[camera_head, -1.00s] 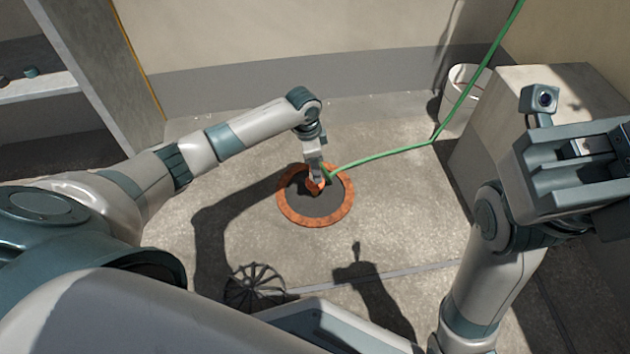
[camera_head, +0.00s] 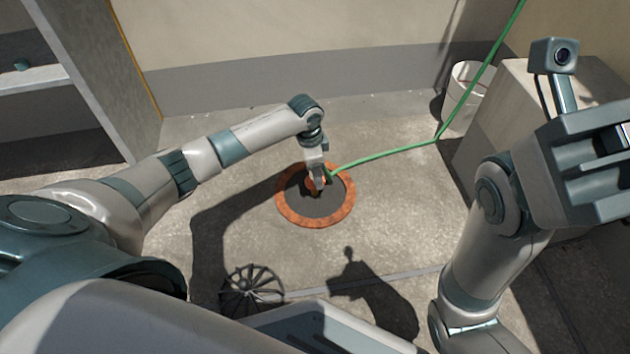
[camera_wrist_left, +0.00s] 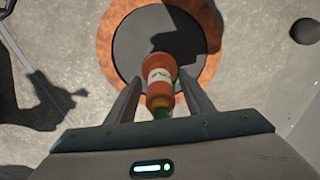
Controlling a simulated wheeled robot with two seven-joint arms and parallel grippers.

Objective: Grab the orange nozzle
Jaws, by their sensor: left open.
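The orange nozzle (camera_wrist_left: 159,70) has a pale label band and shows in the left wrist view between the two fingers of my left gripper (camera_wrist_left: 160,92). The fingers stand open on either side of it, and I cannot tell whether either one touches it. In the head view my left gripper (camera_head: 317,181) points down over a dark round disc with an orange ring (camera_head: 290,211), and hides most of the nozzle. A green hose (camera_head: 390,153) runs from beside the gripper to the upper right. My right gripper (camera_head: 590,165) is raised at the right edge, partly out of frame.
A white bucket (camera_head: 462,115) stands by the back wall, next to a large grey box (camera_head: 510,100) at the right. A grey shelf (camera_head: 35,75) is at the far left. The concrete floor around the ring is mostly clear.

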